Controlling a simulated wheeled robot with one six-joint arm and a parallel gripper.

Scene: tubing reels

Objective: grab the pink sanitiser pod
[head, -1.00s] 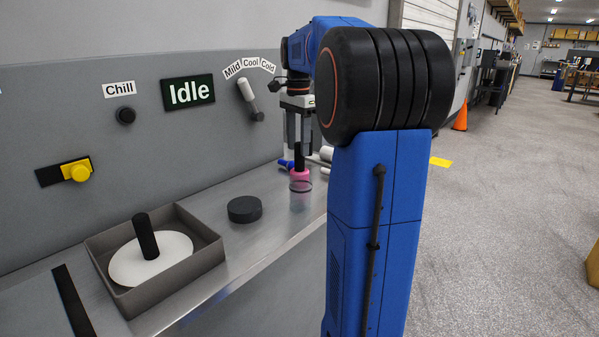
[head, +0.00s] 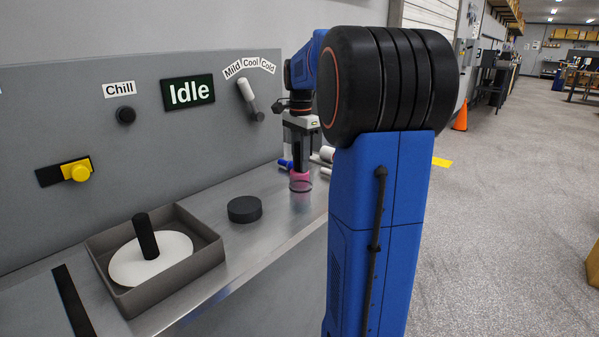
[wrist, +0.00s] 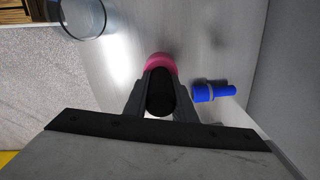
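The pink sanitiser pod (head: 300,178) is on the counter towards its far end, partly behind a clear cup. In the wrist view its pink part (wrist: 160,62) shows just beyond my fingertips. A dark upright piece (wrist: 160,93), seemingly the pod's black stem, stands between my fingers. My gripper (head: 300,160) points down right above the pink part. Its fingers flank the dark piece closely in the wrist view (wrist: 160,80); whether they press on it I cannot tell.
The clear cup (head: 301,196) stands near the counter edge, close to the pod. A blue fitting (wrist: 212,92) lies on the pod's other side. A black disc (head: 244,209) and a grey tray (head: 213,250) with a white reel (head: 180,250) are further left. The wall panel rises behind.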

